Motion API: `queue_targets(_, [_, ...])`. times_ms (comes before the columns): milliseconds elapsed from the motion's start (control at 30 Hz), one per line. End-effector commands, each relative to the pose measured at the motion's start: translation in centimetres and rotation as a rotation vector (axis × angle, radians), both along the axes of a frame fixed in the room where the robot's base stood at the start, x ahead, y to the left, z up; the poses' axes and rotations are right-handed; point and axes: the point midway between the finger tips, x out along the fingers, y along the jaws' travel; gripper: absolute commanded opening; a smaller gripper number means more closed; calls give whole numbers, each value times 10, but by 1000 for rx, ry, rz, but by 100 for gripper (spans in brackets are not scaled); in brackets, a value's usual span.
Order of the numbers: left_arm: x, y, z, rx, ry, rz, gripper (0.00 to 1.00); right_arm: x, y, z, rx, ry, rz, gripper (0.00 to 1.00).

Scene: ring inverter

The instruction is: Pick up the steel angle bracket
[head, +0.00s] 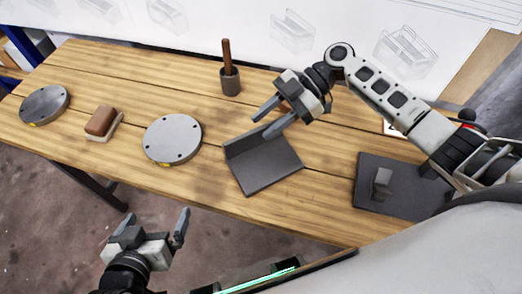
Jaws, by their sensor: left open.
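A small grey metal piece (382,183) stands upright on a dark square mat (400,206) at the right of the table. A larger dark grey L-shaped piece (266,168) lies at the table's middle, with a flat plate and a raised back wall. Either could be the steel angle bracket; I cannot tell which. My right gripper (273,118) is over the L-shaped piece's back wall, fingers apart; contact is unclear. My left gripper (150,227) is open and empty in front of the table's near edge, away from both pieces.
Two grey discs with holes (172,139) (44,104) lie on the wooden table (120,73). A brown-topped brush or block (102,121) lies between them. A dark cup (230,82) with a wooden handle stands at the back.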

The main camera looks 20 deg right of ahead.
Motion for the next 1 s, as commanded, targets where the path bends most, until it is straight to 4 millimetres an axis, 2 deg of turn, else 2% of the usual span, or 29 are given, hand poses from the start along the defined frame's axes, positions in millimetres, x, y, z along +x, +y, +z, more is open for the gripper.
queue_targets(100, [2,0,8,6,-8,0,100,-1,17,-9,2,2,1,36])
queue_targets(233, [4,1,9,11,-12,-2,100,-4,31,-18,1,2,1,36])
queue_targets(533, [3,1,3,17,-1,-4,100,-4,35,-22,0,2,-1,36])
queue_targets(567, [3,1,3,17,-1,-4,100,-4,35,-22,0,2,-1,30])
queue_targets(667, [2,1,3,18,0,-5,100,-4,35,-22,0,2,-1,3])
queue_targets(700, [2,1,3,18,1,-5,100,-4,35,-22,0,2,-1,0])
queue_targets(1000, [0,1,4,17,3,-6,100,-4,35,-21,0,2,0,0])
